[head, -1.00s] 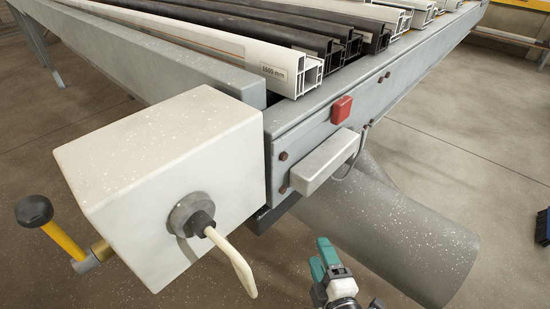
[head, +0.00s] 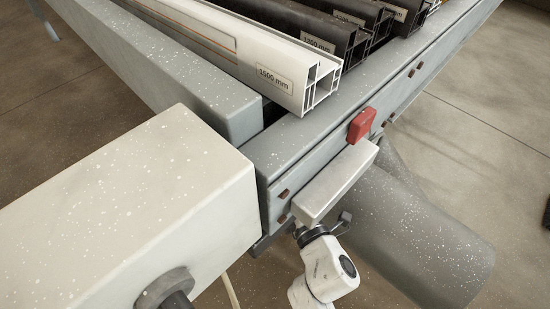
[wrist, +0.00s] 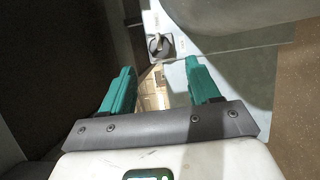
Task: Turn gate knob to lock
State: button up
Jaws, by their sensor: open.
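What looks like the gate knob (wrist: 159,44) shows in the wrist view, a small dark round knob with a pale grip on a light square plate. Small labels, too small to read, sit beside it. My gripper (wrist: 159,67) has teal fingers spread apart with nothing between them. The knob appears just beyond the fingertips, roughly between them and apart from both. In the head view the knob cannot be made out and my gripper is hidden; only my white arm link shows below the grey box on the bench side.
The bench rail (head: 275,165) carries a red block (head: 361,125) and a grey box (head: 337,183). White and black profiles (head: 300,85) lie on top. A large pale housing (head: 125,215) stands at left, and a thick grey cylinder (head: 425,225) lies below right.

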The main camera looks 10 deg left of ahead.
jog(key=x, duration=0.7)
jog(key=shift+w+b, duration=0.15)
jog(key=shift+b, duration=0.3)
jog(key=c, duration=1)
